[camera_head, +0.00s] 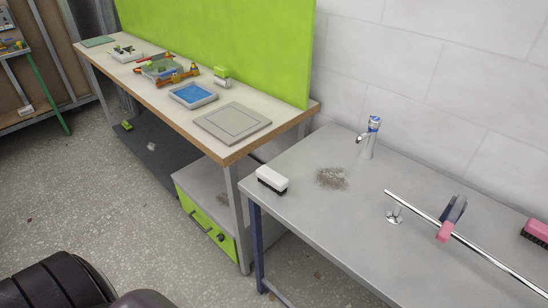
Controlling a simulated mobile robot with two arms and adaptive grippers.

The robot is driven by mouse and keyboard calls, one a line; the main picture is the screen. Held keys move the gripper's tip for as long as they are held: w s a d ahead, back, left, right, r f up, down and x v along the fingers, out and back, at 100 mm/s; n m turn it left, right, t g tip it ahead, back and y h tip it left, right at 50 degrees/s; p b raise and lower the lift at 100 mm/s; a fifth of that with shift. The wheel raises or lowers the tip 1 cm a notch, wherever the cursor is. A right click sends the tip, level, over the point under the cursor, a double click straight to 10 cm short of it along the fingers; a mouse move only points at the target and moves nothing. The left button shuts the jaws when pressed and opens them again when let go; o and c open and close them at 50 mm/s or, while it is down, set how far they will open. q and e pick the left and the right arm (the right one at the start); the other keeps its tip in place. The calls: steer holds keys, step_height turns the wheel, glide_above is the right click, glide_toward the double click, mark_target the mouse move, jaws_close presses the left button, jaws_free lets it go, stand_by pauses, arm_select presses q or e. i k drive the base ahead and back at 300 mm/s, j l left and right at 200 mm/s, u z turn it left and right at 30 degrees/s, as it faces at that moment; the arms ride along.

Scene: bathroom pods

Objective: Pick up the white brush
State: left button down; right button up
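The white brush (272,180) has a white top and a dark bristle underside. It lies near the left end of the grey table (335,218), close to the front corner. Nothing touches it. Neither of my grippers shows in the head view. A dark rounded part of my own body fills the lower left corner.
A brown dirt patch (332,179) lies right of the brush, with a tap (371,136) behind. A pink brush (536,232) sits far right. A wooden workbench (215,140) stands behind left. Floor in front is mostly clear.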

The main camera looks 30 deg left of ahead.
mark_target(279, 183)
steer(key=u, duration=1)
